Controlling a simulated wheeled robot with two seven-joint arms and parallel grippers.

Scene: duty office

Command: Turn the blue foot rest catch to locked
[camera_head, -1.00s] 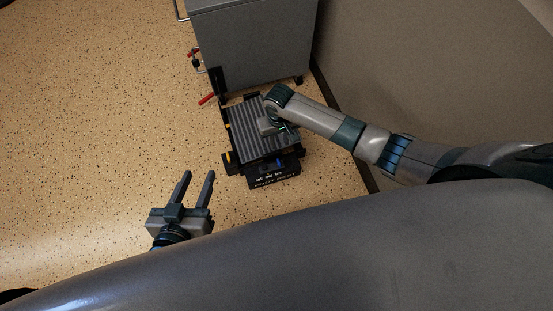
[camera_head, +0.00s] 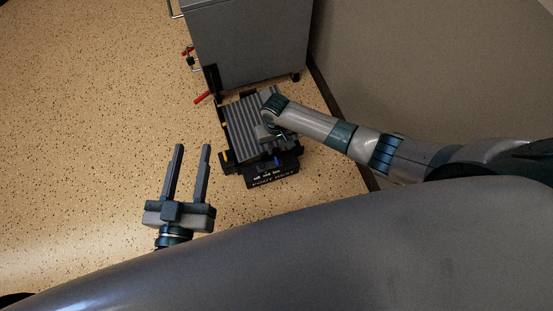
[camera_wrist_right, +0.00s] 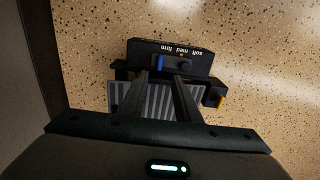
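The foot rest (camera_head: 241,123) stands on the floor, with a grey ridged top and a black front box (camera_head: 262,180) lettered FOOT REST. The right wrist view shows soft, med and firm marks on this box (camera_wrist_right: 141,47). A small blue piece (camera_wrist_right: 161,59), seemingly the catch, sits beside the firm end; it also shows in the head view (camera_head: 279,160). Its locked mark is not readable. My right gripper (camera_wrist_right: 160,75) is above the foot rest, fingers apart and empty, tips near the blue piece; contact is unclear. My left gripper (camera_head: 192,147) is open and empty, left of the foot rest.
A grey cabinet (camera_head: 250,40) stands just behind the foot rest. Red-handled parts (camera_head: 202,98) stick out at its left. A wall (camera_head: 400,70) rises at the right. A yellow piece (camera_wrist_right: 220,101) is on the foot rest's side. The speckled floor at left is clear.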

